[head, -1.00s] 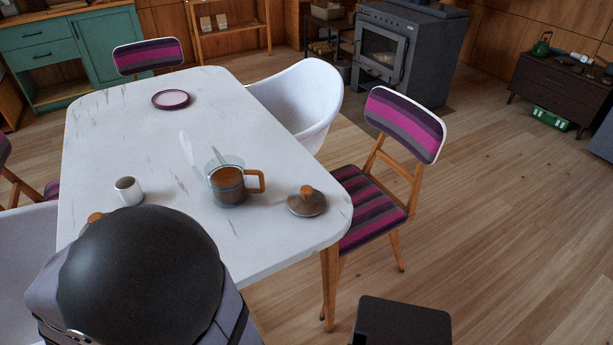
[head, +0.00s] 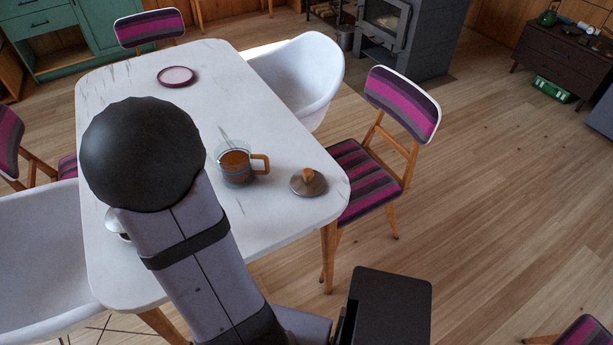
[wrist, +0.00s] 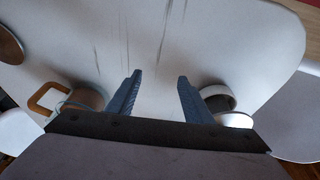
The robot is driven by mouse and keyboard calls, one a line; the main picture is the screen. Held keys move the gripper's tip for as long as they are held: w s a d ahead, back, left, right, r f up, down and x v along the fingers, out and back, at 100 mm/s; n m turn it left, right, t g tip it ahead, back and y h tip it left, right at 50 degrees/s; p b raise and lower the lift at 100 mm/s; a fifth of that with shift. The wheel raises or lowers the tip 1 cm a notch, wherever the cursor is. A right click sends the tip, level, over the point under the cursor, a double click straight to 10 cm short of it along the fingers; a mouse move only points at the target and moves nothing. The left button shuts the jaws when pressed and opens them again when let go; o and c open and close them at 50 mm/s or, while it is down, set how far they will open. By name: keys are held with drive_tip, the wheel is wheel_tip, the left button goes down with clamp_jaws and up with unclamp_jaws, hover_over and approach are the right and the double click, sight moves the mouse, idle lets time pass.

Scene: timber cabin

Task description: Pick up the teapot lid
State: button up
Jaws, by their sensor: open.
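The teapot lid (head: 308,183), a dark disc with a wooden knob, lies on the white table near its right corner. A brown round edge at the far left of the wrist view appears to be this lid (wrist: 9,46), cut off by the frame. The glass teapot (head: 234,166) with brown liquid and a wooden handle stands uncovered left of the lid; it also shows in the wrist view (wrist: 88,97). My gripper (wrist: 158,86) is open and empty above the table, between teapot and white cup. My arm hides it in the head view.
A white cup (wrist: 218,98) is right of my fingers in the wrist view and mostly hidden by my arm in the head view. A purple-rimmed plate (head: 176,76) lies at the far end of the table (head: 140,80). Chairs surround the table, including a striped one (head: 380,150) beside the lid.

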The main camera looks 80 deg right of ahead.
drive_tip(key=s+d+r+m+g+h+p, duration=0.15)
drive_tip(key=s+d+m, duration=0.35)
drive_tip(key=s+d, duration=0.7)
drive_tip(key=m+p, duration=0.2)
drive_tip(key=m, duration=0.2)
approach(308, 171)
wheel_tip(308, 171, down, 3)
drive_tip(key=shift+w+d+f+g+h, duration=0.1)
drive_tip(key=shift+d+f+g+h, duration=0.1)
drive_tip(key=shift+d+f, duration=0.2)
drive_tip(key=shift+w+d+f+g+h, duration=0.15)
drive_tip(key=shift+d+f, duration=0.15)
drive_tip(key=shift+f, duration=0.2)
drive_tip(key=shift+f, duration=0.1)
drive_tip(key=shift+p+x, duration=0.5)
drive_tip(key=shift+x, duration=2)
drive_tip(key=c, duration=0.7)
